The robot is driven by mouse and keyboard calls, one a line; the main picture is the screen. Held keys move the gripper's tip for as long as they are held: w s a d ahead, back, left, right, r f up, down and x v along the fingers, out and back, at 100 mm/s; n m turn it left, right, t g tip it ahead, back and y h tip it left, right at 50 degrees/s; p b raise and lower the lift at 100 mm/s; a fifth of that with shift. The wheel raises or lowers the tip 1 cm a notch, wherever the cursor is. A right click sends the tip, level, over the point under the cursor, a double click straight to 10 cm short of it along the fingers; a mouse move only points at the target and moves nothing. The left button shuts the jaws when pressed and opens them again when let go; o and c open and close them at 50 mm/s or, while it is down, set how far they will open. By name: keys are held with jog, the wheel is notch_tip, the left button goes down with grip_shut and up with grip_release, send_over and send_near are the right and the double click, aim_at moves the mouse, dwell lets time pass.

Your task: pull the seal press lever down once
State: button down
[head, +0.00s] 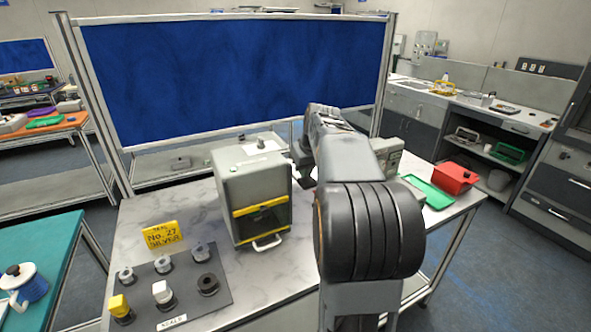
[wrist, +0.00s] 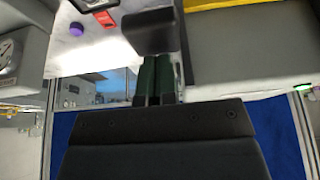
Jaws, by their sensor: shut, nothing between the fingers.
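My gripper (wrist: 157,78) shows in the wrist view as two dark green fingers side by side, closed together with nothing between them. A dark block (wrist: 148,32) lies at their tips; I cannot tell for sure whether it is the lever's grip or whether the fingers touch it. In the head view my arm hides most of the space between the grey cabinet and a grey machine (head: 388,158) to its right. A grey machine with a round dial (wrist: 8,55) shows at the left of the wrist view. The lever cannot be made out clearly in the head view.
The grey cabinet (head: 252,190) with a yellow band stands left of my arm. A dark mat (head: 165,290) with several weights and a yellow sign (head: 161,235) are at the table's left. A green tray (head: 428,190) and red box (head: 455,178) stand right. A blue panel (head: 230,80) is behind.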

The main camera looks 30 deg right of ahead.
aim_at(305, 183)
jog(key=shift+f+b, duration=1.55)
jog(key=shift+f, duration=0.9)
notch_tip(305, 183, up, 12)
jog(key=p, duration=0.9)
jog(key=shift+f, duration=0.15)
jog(key=shift+p, duration=0.3)
notch_tip(305, 183, up, 4)
jog(key=p, duration=0.3)
